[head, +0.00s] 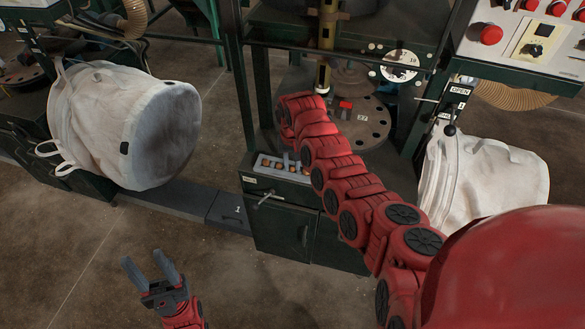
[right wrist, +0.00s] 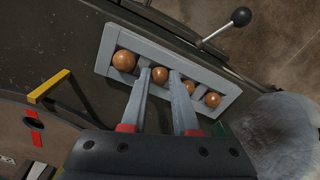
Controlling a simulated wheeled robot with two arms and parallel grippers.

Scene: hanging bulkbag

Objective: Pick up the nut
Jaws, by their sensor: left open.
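Several round brown nuts (right wrist: 123,61) lie in a row in a grey tray (right wrist: 106,41) on the dark green cabinet. In the head view the tray (head: 257,170) is small, and my right arm hides part of it. In the right wrist view, my right gripper (right wrist: 161,72) reaches over the tray. Its two fingers are apart, with the second nut (right wrist: 160,76) from the left between their tips. I cannot tell whether they touch it. My left gripper (head: 150,266) is open and empty above the floor, away from the cabinet.
A black-knobbed lever (right wrist: 241,17) stands close to the tray. White bulk bags hang at the left (head: 155,130) and right (head: 480,175). A round plate (head: 362,130) and frame posts stand behind my right arm. The floor (head: 240,290) around my left gripper is clear.

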